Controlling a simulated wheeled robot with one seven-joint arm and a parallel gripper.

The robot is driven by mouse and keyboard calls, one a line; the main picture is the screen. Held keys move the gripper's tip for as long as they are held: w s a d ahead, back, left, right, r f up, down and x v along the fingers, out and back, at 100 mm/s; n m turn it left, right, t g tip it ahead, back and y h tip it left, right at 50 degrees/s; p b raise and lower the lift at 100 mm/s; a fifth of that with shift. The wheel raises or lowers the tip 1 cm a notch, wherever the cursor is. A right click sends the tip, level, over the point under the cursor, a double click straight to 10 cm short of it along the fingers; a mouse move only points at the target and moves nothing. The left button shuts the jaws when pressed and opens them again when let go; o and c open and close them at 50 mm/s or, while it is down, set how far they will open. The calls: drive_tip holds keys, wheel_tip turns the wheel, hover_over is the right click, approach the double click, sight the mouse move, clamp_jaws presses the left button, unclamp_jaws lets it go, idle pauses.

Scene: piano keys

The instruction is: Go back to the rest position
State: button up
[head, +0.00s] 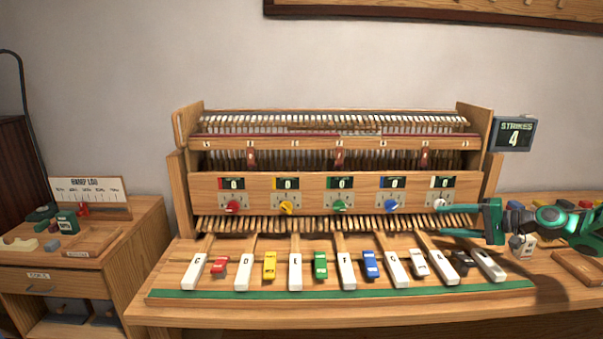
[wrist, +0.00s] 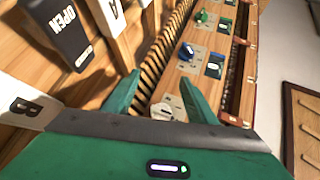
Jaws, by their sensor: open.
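My gripper (head: 440,221) is open and empty at the right end of the piano frame, its fingers pointing left, above the right-hand keys. In the wrist view its two green fingers (wrist: 160,84) stand apart. The white knob (head: 440,204) is close to the upper finger in the head view; it also shows between the fingers in the wrist view (wrist: 162,109). I cannot tell whether they touch. The black key marked OPEN (wrist: 64,32) lies at the left of the wrist view, with the white B key (wrist: 25,105) below it.
The piano frame (head: 260,182) has several coloured knobs, with displays reading 0. A screen (head: 514,134) reads STRIKES 4. Lettered keys (head: 243,271) and coloured blocks fill the front. A side cabinet (head: 80,255) stands left. Small items and a wooden tray (head: 578,268) lie right.

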drive_tip(key=s+a+n+g+h, duration=0.1)
drive_tip(key=a, duration=0.3)
drive_tip(key=s+a+n+g+h, duration=0.1)
drive_tip(key=s+a, duration=0.1)
drive_tip(key=a, duration=0.2)
drive_tip(key=s+a+n+g+h, duration=0.1)
drive_tip(key=s+a, duration=0.1)
drive_tip(key=a, duration=0.3)
drive_tip(key=shift+r+h, duration=0.2)
drive_tip(key=shift+h, duration=0.1)
drive_tip(key=s+a+r+n+g+h, duration=0.15)
drive_tip(key=s+h, duration=0.25)
drive_tip(key=s, duration=0.9)
drive_tip(key=s+a+r+n+h, duration=0.2)
drive_tip(key=s+h, duration=0.2)
drive_tip(key=s, duration=0.9)
drive_tip(key=s+d+f+m+g, duration=0.1)
drive_tip(key=s+d+m+g, duration=0.1)
drive_tip(key=s+d, duration=0.3)
drive_tip(key=s+d+f+m+g, duration=0.1)
drive_tip(key=s+d+m, duration=0.3)
drive_tip(key=s, duration=0.8)
drive_tip(key=shift+d+g+y, duration=0.3)
drive_tip(key=shift+d+g, duration=0.55)
drive_tip(key=shift+d, duration=0.15)
